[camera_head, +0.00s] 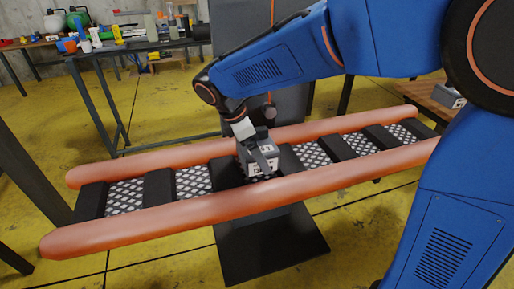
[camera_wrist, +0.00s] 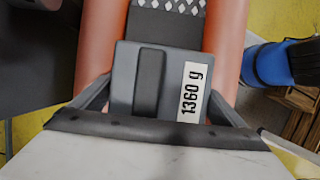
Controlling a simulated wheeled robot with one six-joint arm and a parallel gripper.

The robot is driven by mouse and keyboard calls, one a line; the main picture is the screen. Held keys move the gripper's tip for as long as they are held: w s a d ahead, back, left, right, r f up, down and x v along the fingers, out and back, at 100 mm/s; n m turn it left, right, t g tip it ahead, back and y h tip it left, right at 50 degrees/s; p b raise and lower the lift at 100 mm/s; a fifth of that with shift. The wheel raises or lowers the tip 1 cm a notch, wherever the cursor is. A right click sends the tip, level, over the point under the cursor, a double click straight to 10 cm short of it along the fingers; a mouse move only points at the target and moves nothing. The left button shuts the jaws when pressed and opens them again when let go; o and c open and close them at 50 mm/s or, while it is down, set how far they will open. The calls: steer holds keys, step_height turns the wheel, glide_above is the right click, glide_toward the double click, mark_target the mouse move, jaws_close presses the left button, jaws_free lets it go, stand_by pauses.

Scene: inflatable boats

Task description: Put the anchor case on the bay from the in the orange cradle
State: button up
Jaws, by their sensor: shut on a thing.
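My gripper (camera_head: 256,158) is at the middle of the inflatable boat and is shut on a grey case (camera_head: 262,163). In the wrist view the case (camera_wrist: 122,84) has a dark raised strip on top and a white label reading "1360 g". My gripper's fingers (camera_wrist: 155,103) stand on either side of it. The case is over the boat's floor between two orange tubes (camera_head: 200,208). I cannot tell whether it rests on the floor or hangs just above. Black cross bars (camera_head: 158,186) divide the patterned floor (camera_head: 194,181) into bays. No orange cradle can be made out for certain.
A dark stand (camera_head: 268,240) is under the boat. A bench with tools and bottles (camera_head: 130,46) is at the back left. A wooden table (camera_head: 437,104) with a grey object (camera_head: 449,94) stands at right. Other bays along the boat are empty.

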steer(key=shift+f, duration=1.6)
steer(key=shift+f, duration=0.1)
